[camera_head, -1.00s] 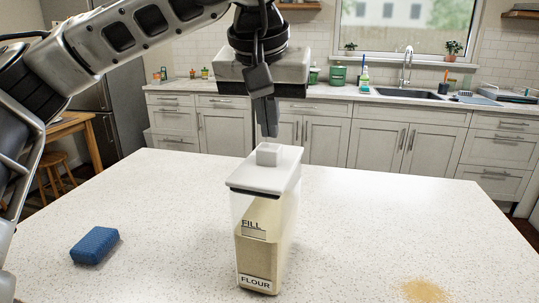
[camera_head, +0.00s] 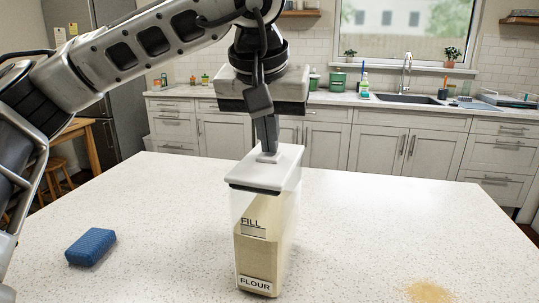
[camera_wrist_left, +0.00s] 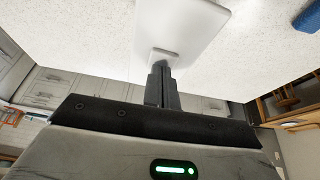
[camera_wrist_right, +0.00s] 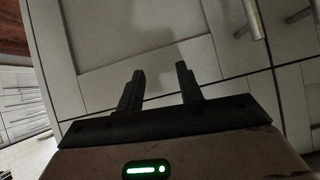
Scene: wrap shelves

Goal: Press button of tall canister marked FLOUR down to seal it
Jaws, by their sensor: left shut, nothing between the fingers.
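The tall clear canister (camera_head: 258,225) marked FLOUR stands upright on the speckled countertop, partly filled with tan flour. Its white lid (camera_head: 262,178) is on, and the square button (camera_head: 268,157) is at the lid's middle, now low against it and partly hidden by fingertips. My left gripper (camera_head: 268,148) points straight down, shut and empty, with its tips on the button. In the left wrist view the shut fingers (camera_wrist_left: 162,68) meet the button on the white lid (camera_wrist_left: 190,30). My right gripper (camera_wrist_right: 160,75) shows only in its wrist view, open and empty before grey cabinet doors.
A blue sponge (camera_head: 90,247) lies on the counter (camera_head: 370,225) at the left. A tan spill of powder (camera_head: 428,292) is at the front right. The counter around the canister is otherwise clear. Kitchen cabinets and a sink (camera_head: 408,98) are behind.

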